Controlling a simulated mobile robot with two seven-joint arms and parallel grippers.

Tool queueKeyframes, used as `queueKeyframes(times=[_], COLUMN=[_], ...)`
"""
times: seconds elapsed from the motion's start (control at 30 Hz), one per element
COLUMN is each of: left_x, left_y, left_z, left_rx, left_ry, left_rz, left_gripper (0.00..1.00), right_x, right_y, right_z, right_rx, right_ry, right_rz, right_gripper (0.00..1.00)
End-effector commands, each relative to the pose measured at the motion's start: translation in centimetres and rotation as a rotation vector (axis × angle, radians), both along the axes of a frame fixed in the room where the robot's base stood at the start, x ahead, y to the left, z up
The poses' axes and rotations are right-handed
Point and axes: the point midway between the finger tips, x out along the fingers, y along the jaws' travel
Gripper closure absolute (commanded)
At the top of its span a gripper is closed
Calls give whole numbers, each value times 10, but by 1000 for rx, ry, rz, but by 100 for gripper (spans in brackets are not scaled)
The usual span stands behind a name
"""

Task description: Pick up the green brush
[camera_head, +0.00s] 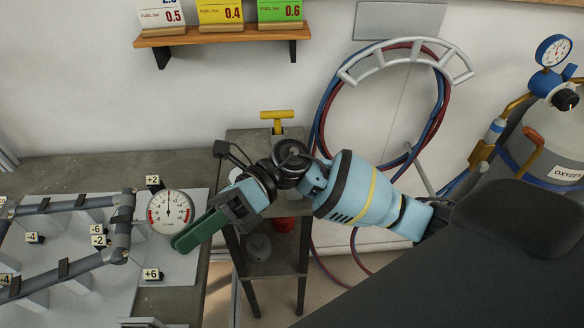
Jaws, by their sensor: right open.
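My right gripper (200,230) reaches in from the right, over the right edge of the bench and beside the round dial gauge. It is open. A long dark green shape at its end covers the fingertip area; I cannot tell whether this is the fingers or a brush. No separate green brush can be made out elsewhere in view. My left gripper is not in view.
A pipe frame jig (120,225) with number tags and a dial gauge (169,212) sit on the grey bench (180,298). A narrow stand with a yellow T-handle (277,116) is against the wall. A hose rack (405,48) and oxygen cylinder (550,125) are at right.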

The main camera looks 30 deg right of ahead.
Motion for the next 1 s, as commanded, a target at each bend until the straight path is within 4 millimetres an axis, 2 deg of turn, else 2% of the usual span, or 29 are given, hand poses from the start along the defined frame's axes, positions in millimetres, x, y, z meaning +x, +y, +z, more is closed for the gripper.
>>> queueKeyframes(times=[0.17, 0.37, 0.47, 0.6, 0.7, 0.83, 1.0], left_x=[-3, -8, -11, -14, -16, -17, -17], left_y=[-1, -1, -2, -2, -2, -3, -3], left_z=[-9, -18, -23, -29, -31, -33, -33], left_rx=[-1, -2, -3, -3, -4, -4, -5], left_ry=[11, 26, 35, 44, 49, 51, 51], left_rz=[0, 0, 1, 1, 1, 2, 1], left_gripper=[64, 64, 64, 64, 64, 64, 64], right_x=[12, 43, 64, 88, 99, 106, 108], right_y=[-24, -77, -113, -162, -191, -215, -225], right_z=[-14, -19, -12, 9, 26, 43, 51], right_rx=[-266, -609, -796, -1041, -1179, -1293, -1344], right_ry=[-315, -605, -717, -820, -857, -876, -881], right_rz=[156, 301, 354, 404, 422, 432, 436], right_gripper=[52, 52, 52, 52, 52, 52, 52])
